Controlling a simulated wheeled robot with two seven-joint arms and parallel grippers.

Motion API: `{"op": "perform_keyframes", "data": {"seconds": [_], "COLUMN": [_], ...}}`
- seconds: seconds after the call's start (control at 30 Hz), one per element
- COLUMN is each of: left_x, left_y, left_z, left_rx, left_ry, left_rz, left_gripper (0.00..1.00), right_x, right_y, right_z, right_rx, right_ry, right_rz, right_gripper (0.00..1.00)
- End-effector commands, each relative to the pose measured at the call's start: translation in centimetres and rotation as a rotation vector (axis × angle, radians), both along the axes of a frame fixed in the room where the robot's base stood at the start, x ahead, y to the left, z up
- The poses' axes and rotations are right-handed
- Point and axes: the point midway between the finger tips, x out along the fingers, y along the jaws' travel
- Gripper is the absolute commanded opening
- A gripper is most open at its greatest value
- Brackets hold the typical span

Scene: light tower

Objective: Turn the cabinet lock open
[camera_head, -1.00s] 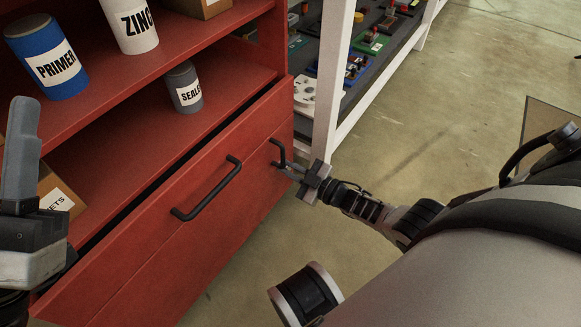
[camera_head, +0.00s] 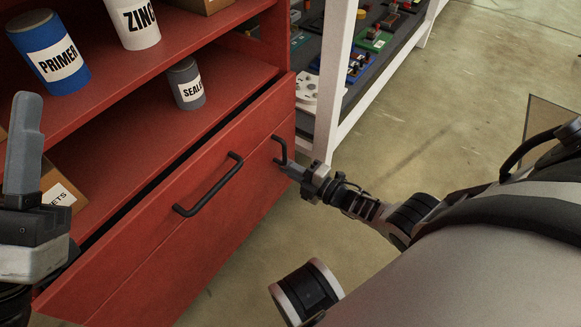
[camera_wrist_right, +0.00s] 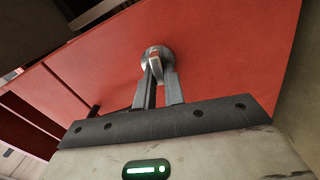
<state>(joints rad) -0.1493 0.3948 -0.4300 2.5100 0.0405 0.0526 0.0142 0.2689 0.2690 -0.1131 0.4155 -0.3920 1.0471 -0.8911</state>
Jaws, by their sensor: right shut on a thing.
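The cabinet (camera_head: 240,95) is red, with a black bar handle (camera_head: 210,186) on its lower front panel. In the right wrist view the lock is a round silver disc (camera_wrist_right: 148,54) with a small raised key-like piece (camera_wrist_right: 155,62) on the red panel. My right gripper (camera_head: 284,166) is at the right end of that panel, beside a dark hooked part (camera_head: 279,150). In the right wrist view its fingers (camera_wrist_right: 158,82) are shut on the lock's raised piece. My left gripper (camera_head: 24,150) is at the left edge, away from the lock; its opening cannot be made out.
On the shelves stand a blue PRIMER can (camera_head: 48,52), a white ZINC can (camera_head: 134,22), a grey SEALER can (camera_head: 185,84) and a labelled box (camera_head: 62,195). A white-framed rack (camera_head: 333,80) stands close right of the cabinet. Bare floor (camera_head: 430,110) lies further right.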

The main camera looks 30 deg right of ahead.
Motion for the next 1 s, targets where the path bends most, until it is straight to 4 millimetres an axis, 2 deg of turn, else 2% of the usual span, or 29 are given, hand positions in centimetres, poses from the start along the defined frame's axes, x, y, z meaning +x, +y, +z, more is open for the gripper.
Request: {"op": "perform_keyframes", "data": {"seconds": [0.4, 0.9, 0.93, 1.0], "left_x": [0.00, 0.00, 0.00, 0.00], "left_y": [0.00, 0.00, 0.00, 0.00], "left_z": [-0.02, -0.02, -0.02, -0.02], "left_rx": [-0.001, -0.001, -0.001, -0.001], "left_ry": [0.001, 0.001, 0.001, 0.001], "left_rz": [-0.001, -0.001, -0.001, -0.001], "left_gripper": [0.36, 0.36, 0.36, 0.36], "right_x": [0.03, 0.03, 0.02, 0.02], "right_y": [-0.01, -0.03, -0.03, -0.03], "right_z": [-0.19, -0.19, -0.19, -0.19], "right_rx": [-0.156, -0.173, -0.173, -0.172], "right_ry": [-0.063, -0.070, -0.070, -0.070], "right_rz": [-0.001, -0.001, -0.001, -0.001], "right_gripper": [0.00, 0.00, 0.14, 0.33]}}
